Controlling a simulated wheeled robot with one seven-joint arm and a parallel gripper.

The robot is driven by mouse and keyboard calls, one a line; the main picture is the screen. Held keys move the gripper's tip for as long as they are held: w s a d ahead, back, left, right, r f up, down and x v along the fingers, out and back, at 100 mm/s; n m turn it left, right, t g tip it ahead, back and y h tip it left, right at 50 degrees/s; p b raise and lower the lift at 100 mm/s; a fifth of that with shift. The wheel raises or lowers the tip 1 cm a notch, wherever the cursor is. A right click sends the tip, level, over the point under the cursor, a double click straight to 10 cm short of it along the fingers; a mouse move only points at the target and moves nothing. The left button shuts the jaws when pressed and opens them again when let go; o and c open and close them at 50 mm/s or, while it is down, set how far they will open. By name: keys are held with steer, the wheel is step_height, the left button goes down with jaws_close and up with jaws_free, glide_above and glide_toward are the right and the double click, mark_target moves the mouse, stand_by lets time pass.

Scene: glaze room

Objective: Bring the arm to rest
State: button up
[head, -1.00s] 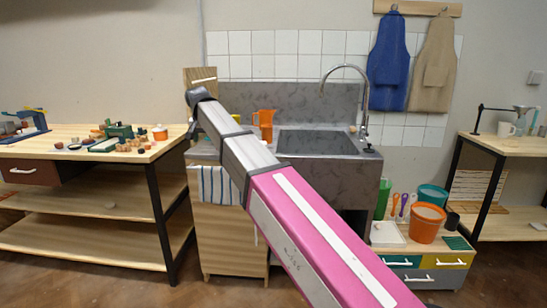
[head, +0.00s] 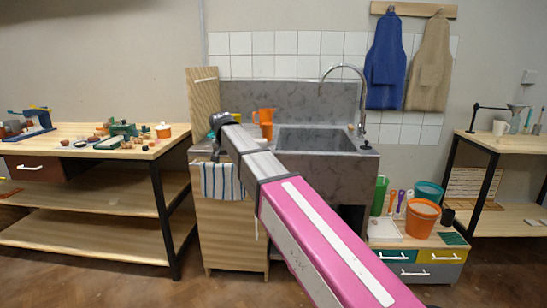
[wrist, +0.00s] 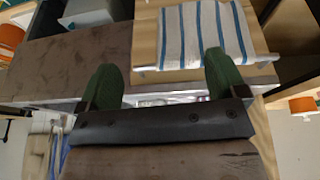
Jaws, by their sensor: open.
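My arm reaches forward across the head view, a pink link nearest and grey links beyond. Its far end with my gripper (head: 221,134) is in front of the left part of the grey sink unit (head: 315,98); the fingers are hard to make out there. In the wrist view my gripper (wrist: 161,62) shows two green fingertips spread wide apart, with nothing held between them. A white towel with blue stripes (wrist: 203,35) hangs beyond the fingertips; it also shows in the head view (head: 222,182) on the wooden cabinet (head: 233,240).
An orange jug (head: 266,120) stands on the sink unit close to my arm's end. A wooden workbench (head: 85,150) with small items is on the left. A drawer unit (head: 418,262) with an orange bucket (head: 422,219) stands right. Floor shows in front.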

steer(key=s+d+f+g, duration=0.1)
steer(key=s+d+f, duration=0.2)
steer(key=d+f, duration=0.95)
steer(key=s+d+f+g, duration=0.1)
steer(key=s+d+f, duration=0.8)
steer(key=d+f, duration=0.2)
steer(key=s+d+f+g, duration=0.1)
steer(key=s+d+f, duration=0.9)
steer(key=d+f, duration=0.2)
steer(key=shift+d+n+g+y, duration=0.3)
steer(key=shift+d, duration=0.2)
